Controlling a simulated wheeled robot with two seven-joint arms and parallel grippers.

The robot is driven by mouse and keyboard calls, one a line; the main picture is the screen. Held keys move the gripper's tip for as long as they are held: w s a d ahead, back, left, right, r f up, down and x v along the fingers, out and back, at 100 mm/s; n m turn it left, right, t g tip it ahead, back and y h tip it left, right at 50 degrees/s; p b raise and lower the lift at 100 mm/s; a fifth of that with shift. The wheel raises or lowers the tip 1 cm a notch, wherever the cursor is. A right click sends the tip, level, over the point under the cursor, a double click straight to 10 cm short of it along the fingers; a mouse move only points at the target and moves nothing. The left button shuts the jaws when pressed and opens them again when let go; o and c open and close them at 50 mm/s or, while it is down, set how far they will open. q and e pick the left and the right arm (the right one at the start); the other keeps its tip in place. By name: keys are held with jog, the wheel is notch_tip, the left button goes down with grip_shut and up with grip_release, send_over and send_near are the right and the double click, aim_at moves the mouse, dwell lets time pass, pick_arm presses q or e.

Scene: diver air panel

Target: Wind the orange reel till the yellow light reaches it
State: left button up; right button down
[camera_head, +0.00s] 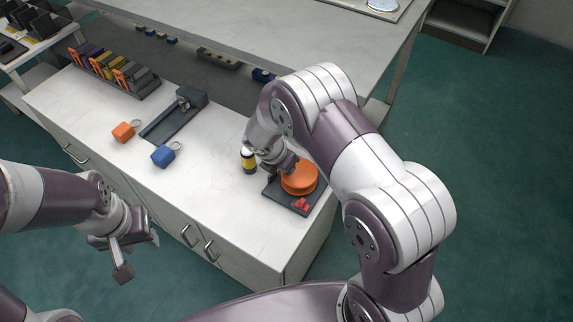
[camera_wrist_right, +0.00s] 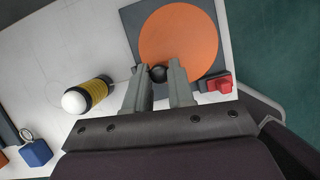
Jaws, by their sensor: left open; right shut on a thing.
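The orange reel (camera_head: 300,179) sits on a dark base plate (camera_head: 285,199) near the right end of the white counter. In the right wrist view the reel (camera_wrist_right: 178,46) is a flat orange disc with a dark round knob (camera_wrist_right: 158,73) at its near edge. My right gripper (camera_wrist_right: 161,72) is shut on this knob. The yellow light (camera_head: 249,162), a yellow-and-black cylinder, lies or stands just left of the base plate; in the right wrist view its white domed end (camera_wrist_right: 73,102) shows, apart from the reel. My left gripper (camera_head: 121,258) is open and empty, in front of the counter.
A red part (camera_head: 301,204) is on the base plate's front corner. An orange padlock-like block (camera_head: 124,131) and a blue one (camera_head: 163,156) lie further left. A dark fixture (camera_head: 178,115) and a rack of coloured pieces (camera_head: 113,72) stand behind. The counter's front middle is clear.

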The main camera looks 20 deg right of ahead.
jog(key=m, duration=0.1)
jog(key=w+m+g, duration=0.1)
jog(key=shift+d+r+m+p, duration=0.1)
jog(key=shift+m+p, duration=0.25)
jog(key=shift+m, duration=0.05)
jog(key=m, duration=0.1)
jog(key=w+m+g, duration=0.1)
jog(key=shift+d+m+h, duration=0.2)
jog(key=shift+m+h, duration=0.2)
jog(key=shift+w+d+m+g, duration=0.2)
jog(key=shift+m+g, duration=0.15)
jog(key=shift+m, duration=0.45)
jog(key=shift+w+d+m+g, duration=0.2)
jog(key=shift+m+g, duration=0.1)
jog(key=shift+m, duration=0.5)
jog(key=shift+w+d+m+g, duration=0.2)
jog(key=shift+m+g, duration=0.15)
jog(key=shift+m, duration=0.45)
jog(key=c, duration=1)
grip_release()
jog(key=p+v, duration=0.1)
jog(key=v, duration=1.1)
jog(key=shift+d+r, duration=0.1)
jog(key=shift+r, duration=0.2)
